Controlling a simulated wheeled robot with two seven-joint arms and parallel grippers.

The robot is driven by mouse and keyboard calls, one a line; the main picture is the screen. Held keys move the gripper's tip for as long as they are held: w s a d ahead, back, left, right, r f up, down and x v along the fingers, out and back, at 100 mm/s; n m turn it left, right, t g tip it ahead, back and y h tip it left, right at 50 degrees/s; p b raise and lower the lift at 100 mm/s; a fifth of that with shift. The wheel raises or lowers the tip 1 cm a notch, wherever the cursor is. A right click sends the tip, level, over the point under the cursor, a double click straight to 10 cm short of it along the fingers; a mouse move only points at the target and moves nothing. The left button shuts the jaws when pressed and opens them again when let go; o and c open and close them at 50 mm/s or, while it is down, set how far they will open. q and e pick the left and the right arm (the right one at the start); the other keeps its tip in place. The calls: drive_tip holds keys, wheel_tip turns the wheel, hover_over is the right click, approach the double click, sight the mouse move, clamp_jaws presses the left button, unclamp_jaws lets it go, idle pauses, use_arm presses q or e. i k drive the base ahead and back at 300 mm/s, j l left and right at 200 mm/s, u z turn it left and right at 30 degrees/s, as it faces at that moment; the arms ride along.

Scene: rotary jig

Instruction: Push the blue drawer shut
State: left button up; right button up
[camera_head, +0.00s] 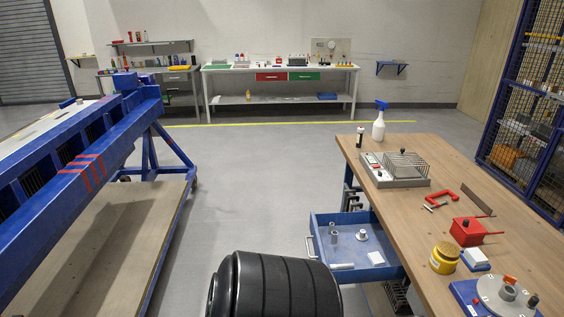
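The blue drawer (318,222) stands pulled out from the left side of the wooden workbench (400,215), below its top. Its handle (309,248) is on the left end. Small metal parts and a white block lie inside the drawer. The drawer's right end passes under the bench top and is hidden. Neither of my grippers is in view.
The bench top holds a wire-guarded device (396,181), a spray bottle (379,122), a red box (466,232), a yellow tin (444,257) and a rotary jig (497,296). A blue steel frame (85,160) stands left.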

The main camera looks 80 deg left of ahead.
sight(348, 249)
drive_tip(key=u, duration=1.85)
